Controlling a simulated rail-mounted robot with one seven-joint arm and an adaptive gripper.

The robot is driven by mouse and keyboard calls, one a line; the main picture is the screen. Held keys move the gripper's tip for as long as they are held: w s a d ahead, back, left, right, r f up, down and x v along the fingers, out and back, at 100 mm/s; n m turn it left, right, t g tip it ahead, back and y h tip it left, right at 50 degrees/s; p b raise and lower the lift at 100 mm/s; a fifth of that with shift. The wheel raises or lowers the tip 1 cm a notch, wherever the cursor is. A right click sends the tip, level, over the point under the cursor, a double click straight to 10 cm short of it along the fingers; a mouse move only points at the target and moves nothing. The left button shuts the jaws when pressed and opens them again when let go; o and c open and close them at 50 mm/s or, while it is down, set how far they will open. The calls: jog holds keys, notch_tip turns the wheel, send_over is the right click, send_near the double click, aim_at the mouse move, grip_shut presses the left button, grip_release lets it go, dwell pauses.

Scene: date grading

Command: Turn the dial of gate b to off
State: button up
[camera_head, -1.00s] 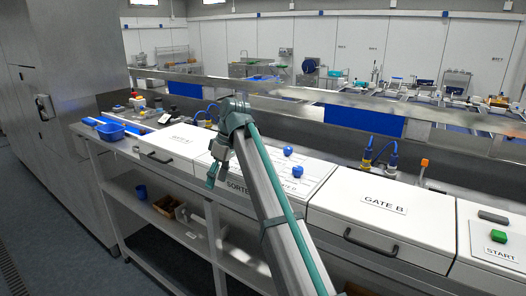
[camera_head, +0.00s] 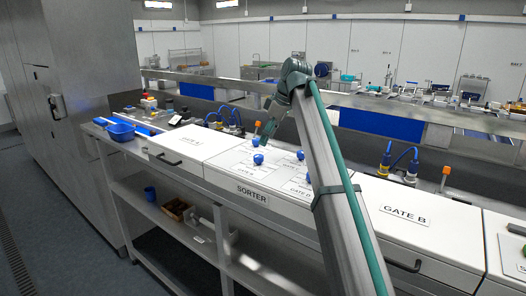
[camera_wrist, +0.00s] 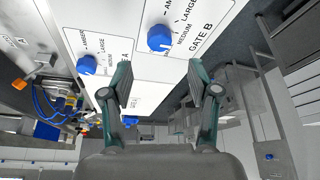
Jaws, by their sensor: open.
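The gate b dial (camera_wrist: 160,38) is a round blue knob on a white plate lettered GATE B, at the top of the wrist view. Its scale shows words such as MEDIUM and LARGE; I cannot tell its setting. My gripper (camera_wrist: 160,78) is open and empty, its two fingers apart over the white panel. The dial lies beyond the fingertips, not between them. In the head view my gripper (camera_head: 263,130) hangs over the back left of the sorter panel (camera_head: 225,172); which knob there is gate b is too small to read.
Other blue dials (camera_wrist: 87,65) sit close by on the panel. The white GATE B cover (camera_head: 405,216) stands to the right, with a black handle. A blue basket (camera_head: 121,132) lies far left.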

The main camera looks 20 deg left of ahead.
aim_at(259, 156)
jog(key=shift+p+x, duration=1.1)
jog(key=shift+x, duration=2.45)
jog(key=shift+d, duration=0.1)
jog(key=c, duration=1.2)
jog(key=shift+o, duration=0.2)
